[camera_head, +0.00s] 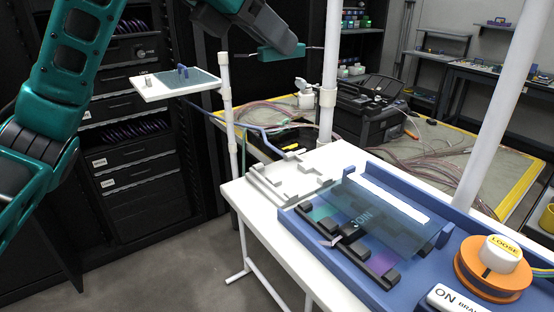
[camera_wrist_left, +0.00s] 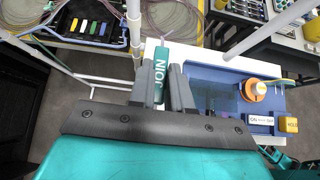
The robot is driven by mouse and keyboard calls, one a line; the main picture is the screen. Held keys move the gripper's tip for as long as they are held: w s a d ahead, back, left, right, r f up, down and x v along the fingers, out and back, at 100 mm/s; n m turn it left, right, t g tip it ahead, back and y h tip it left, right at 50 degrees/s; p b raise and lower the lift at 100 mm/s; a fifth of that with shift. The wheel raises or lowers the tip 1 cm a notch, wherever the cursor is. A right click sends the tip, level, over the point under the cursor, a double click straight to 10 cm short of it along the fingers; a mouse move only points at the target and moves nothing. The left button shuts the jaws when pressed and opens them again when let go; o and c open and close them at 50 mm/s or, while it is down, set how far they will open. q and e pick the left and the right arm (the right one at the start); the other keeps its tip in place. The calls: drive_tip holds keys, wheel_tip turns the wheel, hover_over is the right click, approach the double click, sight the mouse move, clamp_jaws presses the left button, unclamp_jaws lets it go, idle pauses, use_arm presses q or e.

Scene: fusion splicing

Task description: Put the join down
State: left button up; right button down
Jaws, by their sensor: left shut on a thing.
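The join is a teal block (camera_head: 281,53) with a thin dark rod at each end, held up in the air at the upper middle of the head view. My left gripper (camera_head: 287,44) is shut on it. The join is well above and apart from the table. My right gripper is not in view.
A grey stepped holder (camera_head: 283,182) lies on the white table (camera_head: 238,196) left of the tray. An orange spool (camera_head: 490,278) with a LOOSE cap stands at the right. White posts (camera_head: 329,75) rise near the table. A small white shelf (camera_head: 150,93) is at left.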

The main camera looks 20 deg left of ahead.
use_arm(q)
drive_tip(key=b, duration=0.2)
hover_over(273, 172)
wheel_tip(273, 172, down, 14)
drive_tip(key=shift+r, duration=0.15)
wheel_tip(273, 172, down, 4)
drive_tip(key=shift+r+b, duration=0.1)
drive_tip(key=shift+b, duration=0.2)
drive_tip(key=shift+f, duration=0.2)
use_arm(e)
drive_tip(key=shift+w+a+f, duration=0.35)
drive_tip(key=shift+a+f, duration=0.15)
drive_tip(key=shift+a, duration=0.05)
use_arm(q)
drive_tip(key=shift+f, duration=0.15)
drive_tip(key=o, duration=0.8)
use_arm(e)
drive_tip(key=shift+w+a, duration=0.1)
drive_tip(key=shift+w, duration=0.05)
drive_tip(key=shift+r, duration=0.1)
